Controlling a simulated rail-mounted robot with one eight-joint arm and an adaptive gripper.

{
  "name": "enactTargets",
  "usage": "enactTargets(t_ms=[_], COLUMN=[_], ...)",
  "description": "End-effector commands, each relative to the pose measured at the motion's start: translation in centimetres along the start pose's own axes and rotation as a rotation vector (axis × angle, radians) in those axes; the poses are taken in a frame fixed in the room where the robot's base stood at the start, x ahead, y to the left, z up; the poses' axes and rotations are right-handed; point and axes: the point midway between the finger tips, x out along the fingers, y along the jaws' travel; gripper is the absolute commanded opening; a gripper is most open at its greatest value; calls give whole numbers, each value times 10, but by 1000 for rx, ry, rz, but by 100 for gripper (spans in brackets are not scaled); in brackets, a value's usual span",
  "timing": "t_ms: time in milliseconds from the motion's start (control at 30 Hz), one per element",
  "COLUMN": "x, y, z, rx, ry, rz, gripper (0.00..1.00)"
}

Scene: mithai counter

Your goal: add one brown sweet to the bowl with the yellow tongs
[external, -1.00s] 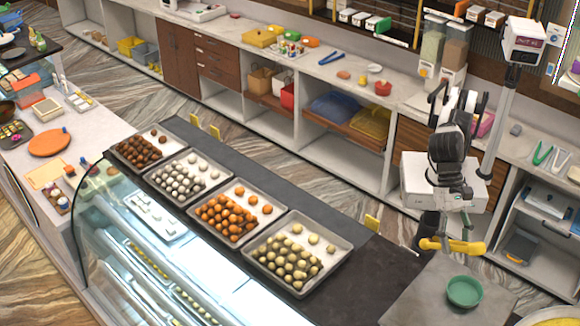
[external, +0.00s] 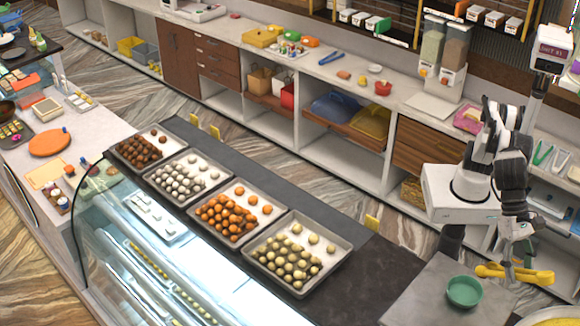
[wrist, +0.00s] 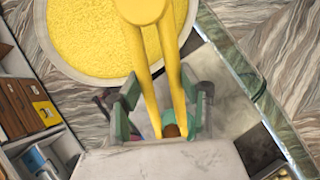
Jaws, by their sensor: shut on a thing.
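My gripper (external: 508,262) is shut on the yellow tongs (external: 535,276), held above the right end of the counter. In the wrist view the yellow tongs (wrist: 145,12) run between my greenish fingers (wrist: 160,108). A small brown patch (wrist: 171,131) shows low between them; I cannot tell what it is. The green bowl (external: 465,291) stands on the grey counter section, left of and below the tongs; its inside looks empty. Dark brown sweets (external: 141,150) fill the leftmost tray (external: 178,150), far from my gripper.
Trays of white (external: 181,180), orange (external: 222,214) and pale yellow sweets (external: 286,262) line the counter beside the glass case. A pan of yellow grains (wrist: 85,35) is near the tongs. Bare dark counter lies between the pale sweets and the bowl.

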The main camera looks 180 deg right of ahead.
Motion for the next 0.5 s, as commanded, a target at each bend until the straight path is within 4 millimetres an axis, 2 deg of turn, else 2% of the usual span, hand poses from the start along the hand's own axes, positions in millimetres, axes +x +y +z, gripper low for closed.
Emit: enactTargets(t_ms=[267,500], x=[4,18], y=[0,1], z=[-3,-13], rx=[0,0], ry=[0,0], rz=[0,0], gripper=[0,0])
